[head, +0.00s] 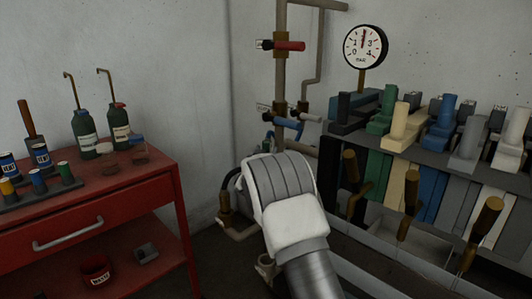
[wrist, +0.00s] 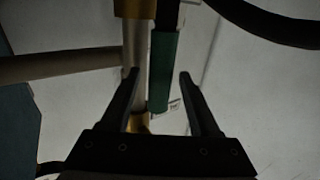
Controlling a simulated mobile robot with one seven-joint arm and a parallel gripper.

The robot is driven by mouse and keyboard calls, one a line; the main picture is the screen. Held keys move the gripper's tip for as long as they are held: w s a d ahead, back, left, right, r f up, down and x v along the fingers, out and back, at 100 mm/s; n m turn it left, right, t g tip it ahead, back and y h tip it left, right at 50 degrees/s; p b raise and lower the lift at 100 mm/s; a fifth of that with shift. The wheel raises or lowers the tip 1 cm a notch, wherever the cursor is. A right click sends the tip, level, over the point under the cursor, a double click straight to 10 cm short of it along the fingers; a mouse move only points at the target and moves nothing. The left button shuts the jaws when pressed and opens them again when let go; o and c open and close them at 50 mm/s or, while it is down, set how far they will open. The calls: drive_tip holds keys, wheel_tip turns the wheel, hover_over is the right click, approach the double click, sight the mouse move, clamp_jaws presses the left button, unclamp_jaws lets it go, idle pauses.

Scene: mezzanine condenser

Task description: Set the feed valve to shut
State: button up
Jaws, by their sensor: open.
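In the wrist view a green lever handle (wrist: 161,72) runs along a pale upright pipe (wrist: 135,45) with brass fittings. My gripper (wrist: 159,75) is open, and the green handle shows between its two fingers, nearer the left one. I cannot tell whether either finger touches it. In the head view the upright pipe (head: 280,75) carries a red-handled valve (head: 289,46) high up and a blue-handled valve (head: 287,123) lower down. A small tag (head: 263,107) hangs there, too small to read. My arm hides the fingers and the green handle in the head view.
A round pressure gauge (head: 365,46) stands right of the pipes. A grey rack (head: 440,155) of coloured levers fills the right side, with wooden-handled tools below. A red cart (head: 95,215) with bottles stands at left. A dark hose (wrist: 270,22) crosses the wrist view's upper right.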

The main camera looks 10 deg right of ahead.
clamp_jaws()
idle(0.3)
idle(1.2)
